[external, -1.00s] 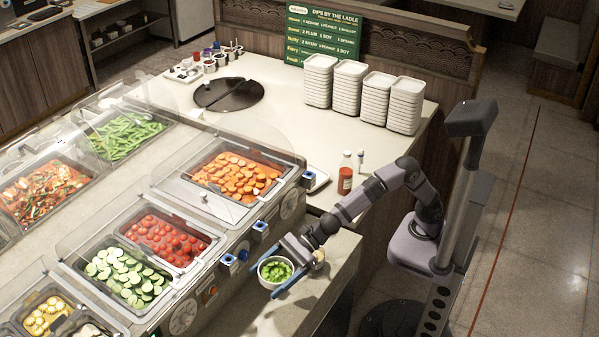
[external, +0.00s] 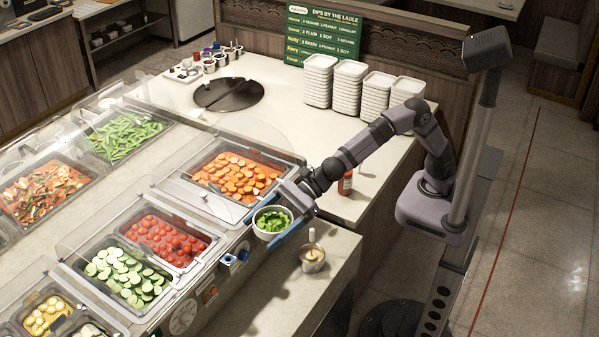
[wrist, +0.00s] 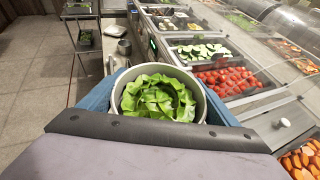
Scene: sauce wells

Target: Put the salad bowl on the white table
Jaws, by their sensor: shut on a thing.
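The salad bowl (external: 258,229) is a small white bowl filled with green leaves. My gripper (external: 271,225) is shut on it, with blue fingers on either side of the bowl, and holds it up in the air near the front edge of the food counter. In the wrist view the bowl (wrist: 121,92) is upright between the blue fingers, with leaves heaped inside. The pale counter at the back (external: 275,122), with plate stacks on it, looks like the white table; the bowl is apart from it.
Stacks of white square dishes (external: 348,88), a red-brown bottle (external: 345,184) and a round dark lid (external: 228,95) stand on the pale counter. A small pot (external: 312,259) sits on the lower ledge. Food trays under clear guards lie left. The counter's middle is clear.

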